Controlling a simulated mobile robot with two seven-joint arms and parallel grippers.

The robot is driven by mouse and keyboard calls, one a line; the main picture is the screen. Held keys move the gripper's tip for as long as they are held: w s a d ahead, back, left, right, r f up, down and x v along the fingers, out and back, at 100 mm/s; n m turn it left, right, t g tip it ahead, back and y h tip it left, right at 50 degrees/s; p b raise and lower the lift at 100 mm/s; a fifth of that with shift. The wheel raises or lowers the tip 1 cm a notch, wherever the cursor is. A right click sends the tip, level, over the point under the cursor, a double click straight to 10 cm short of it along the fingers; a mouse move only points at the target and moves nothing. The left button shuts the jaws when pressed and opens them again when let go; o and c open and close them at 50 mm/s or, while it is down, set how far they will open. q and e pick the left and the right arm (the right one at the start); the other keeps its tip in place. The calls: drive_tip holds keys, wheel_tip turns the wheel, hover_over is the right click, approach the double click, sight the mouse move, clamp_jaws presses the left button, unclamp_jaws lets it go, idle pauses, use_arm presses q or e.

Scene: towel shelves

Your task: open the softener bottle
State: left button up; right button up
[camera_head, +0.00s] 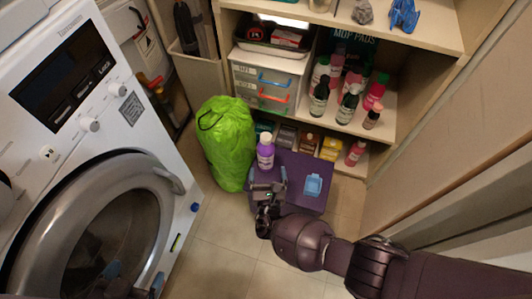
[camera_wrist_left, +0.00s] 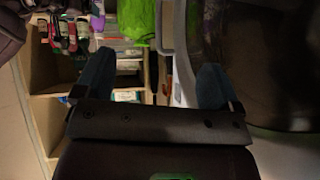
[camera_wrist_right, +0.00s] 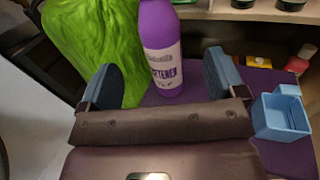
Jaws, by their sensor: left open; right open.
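The softener bottle (camera_head: 265,155) is purple with a pale label and stands upright on a purple surface (camera_head: 295,172). In the head view its light cap shows on top; in the right wrist view the bottle (camera_wrist_right: 160,50) runs out of the top of the picture, so the cap is hidden. My right gripper (camera_head: 268,183) is open and empty, just on the near side of the bottle. In the right wrist view the bottle shows between its two blue fingers (camera_wrist_right: 163,80). My left gripper (camera_head: 134,278) is low at the left, before the washer door; its fingers (camera_wrist_left: 155,80) are open and empty.
A green bag (camera_head: 226,142) stands left of the bottle. A small blue open holder (camera_head: 313,185) is on the purple surface to the right. The washing machine (camera_head: 50,150) fills the left. Shelves (camera_head: 400,100) with several bottles stand behind. Tiled floor (camera_head: 225,240) is clear in front.

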sight(266, 155)
drive_tip(key=w+b, duration=0.1)
drive_tip(key=w, duration=0.3)
drive_tip(key=shift+w, duration=0.25)
drive_tip(key=w, duration=0.1)
drive_tip(key=w+b, duration=0.1)
drive_tip(key=w, duration=0.2)
drive_tip(key=shift+w+a+f, duration=0.2)
drive_tip(key=shift+a+f, duration=0.05)
drive_tip(key=shift+w, duration=0.25)
drive_tip(key=shift+w+r, duration=0.2)
drive_tip(key=c, duration=1.1)
use_arm(q)
drive_tip(key=shift+w+d+f+m, duration=0.15)
drive_tip(key=shift+w+d+m, duration=0.15)
drive_tip(key=shift+w+m, duration=0.15)
use_arm(e)
drive_tip(key=shift+c, duration=0.2)
